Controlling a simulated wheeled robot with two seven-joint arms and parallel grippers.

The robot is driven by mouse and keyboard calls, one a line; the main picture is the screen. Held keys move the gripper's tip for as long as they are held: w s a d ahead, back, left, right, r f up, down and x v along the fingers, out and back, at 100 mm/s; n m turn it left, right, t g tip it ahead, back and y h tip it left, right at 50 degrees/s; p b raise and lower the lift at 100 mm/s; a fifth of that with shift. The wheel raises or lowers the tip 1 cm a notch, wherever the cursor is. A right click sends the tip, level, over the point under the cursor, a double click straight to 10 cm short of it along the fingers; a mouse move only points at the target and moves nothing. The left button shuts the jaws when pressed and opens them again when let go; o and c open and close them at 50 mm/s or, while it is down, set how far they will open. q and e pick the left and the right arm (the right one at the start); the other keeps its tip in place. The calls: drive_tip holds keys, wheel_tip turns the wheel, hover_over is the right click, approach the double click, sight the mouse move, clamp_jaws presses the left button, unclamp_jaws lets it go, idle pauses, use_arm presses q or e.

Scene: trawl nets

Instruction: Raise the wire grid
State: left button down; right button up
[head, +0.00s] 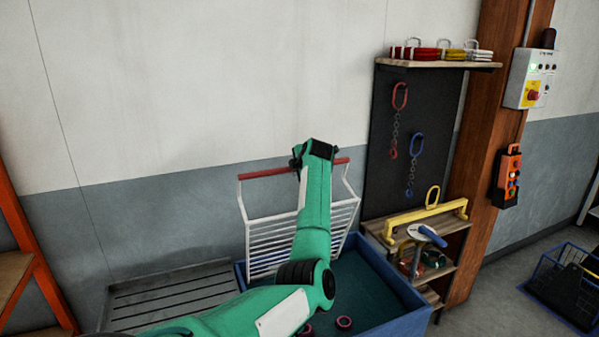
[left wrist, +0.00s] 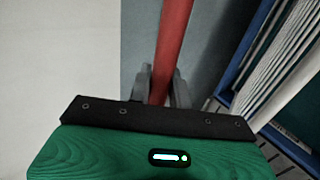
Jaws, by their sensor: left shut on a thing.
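The wire grid (head: 266,237) is a white rack of bars with a red handle bar across its top. It stands upright, slightly tilted, with its lower part at the blue bin (head: 399,285). My left gripper (head: 311,163) is at the middle of the red bar (head: 264,173), and my arm covers part of the grid. In the left wrist view the red bar (left wrist: 173,45) runs between the fingers of my left gripper (left wrist: 160,88), which is shut on it. The grid's white bars (left wrist: 283,72) show at the right there. My right gripper is not in view.
A slatted grey tray (head: 170,300) lies left of the bin. Small red rings (head: 344,322) lie in the bin. To the right are a board with hanging chains (head: 395,125), a wooden shelf with a yellow beam (head: 425,221), and a blue wire basket (head: 560,280). The wall above is clear.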

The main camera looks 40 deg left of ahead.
use_arm(q)
drive_tip(key=c, duration=1.3)
unclamp_jaws()
drive_tip(key=shift+f, duration=0.1)
drive_tip(key=b+v, duration=0.5)
drive_tip(key=v, duration=0.8)
drive_tip(key=shift+d+r, duration=0.25)
drive_tip(key=shift+r, duration=0.05)
